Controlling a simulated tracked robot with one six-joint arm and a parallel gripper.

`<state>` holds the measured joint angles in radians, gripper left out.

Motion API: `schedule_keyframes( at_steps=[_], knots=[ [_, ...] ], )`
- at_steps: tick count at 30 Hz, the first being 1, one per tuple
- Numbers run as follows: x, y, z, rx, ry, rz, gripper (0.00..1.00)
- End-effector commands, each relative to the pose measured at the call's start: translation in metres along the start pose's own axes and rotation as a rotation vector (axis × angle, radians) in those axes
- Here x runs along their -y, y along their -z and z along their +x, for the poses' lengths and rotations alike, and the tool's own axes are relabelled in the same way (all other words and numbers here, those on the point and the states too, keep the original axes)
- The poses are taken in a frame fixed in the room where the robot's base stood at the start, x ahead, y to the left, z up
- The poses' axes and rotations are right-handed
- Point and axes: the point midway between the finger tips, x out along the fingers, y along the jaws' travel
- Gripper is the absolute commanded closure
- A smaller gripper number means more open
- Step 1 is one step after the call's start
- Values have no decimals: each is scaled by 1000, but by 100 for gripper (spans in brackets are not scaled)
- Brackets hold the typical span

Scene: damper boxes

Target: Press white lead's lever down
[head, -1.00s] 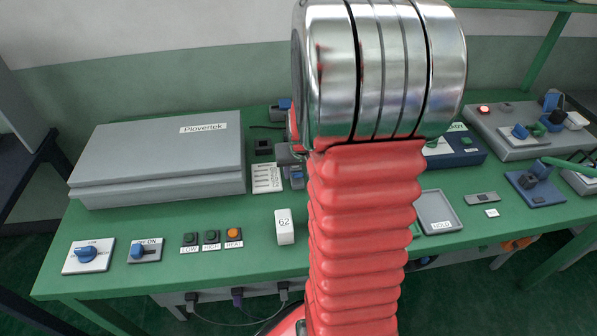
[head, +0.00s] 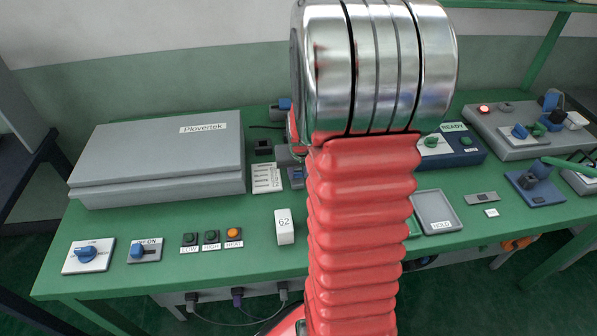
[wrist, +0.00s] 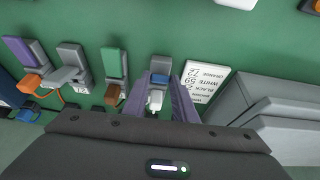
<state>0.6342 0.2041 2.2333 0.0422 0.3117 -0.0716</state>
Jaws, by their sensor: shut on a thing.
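A row of small terminals with levers runs across the bench in the wrist view: a purple lever (wrist: 18,50), a grey lever (wrist: 72,58), a green lever (wrist: 116,65) and a blue lever (wrist: 159,79). A white plug (wrist: 155,99), apparently the white lead's end, sits just below the blue lever. My gripper (wrist: 158,102) has one finger on each side of this plug and is shut on it. Most of the white lead is hidden by my gripper. In the head view my arm hides the gripper and most of the terminals.
A printed label card (wrist: 207,82) lies right of the fingers, with a grey box (wrist: 275,115) beyond it. An orange plug (wrist: 35,85) sits in the purple-lever terminal. The large grey Plovertek case (head: 160,155) stands left on the green bench (head: 170,220).

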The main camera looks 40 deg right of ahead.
Motion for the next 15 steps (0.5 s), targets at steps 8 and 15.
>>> schedule_keyframes(
  at_steps=[8,15],
  knots=[
    [1,-2,1,-14,3,0,98],
    [1,-8,4,-86,3,0,97]
  ],
)
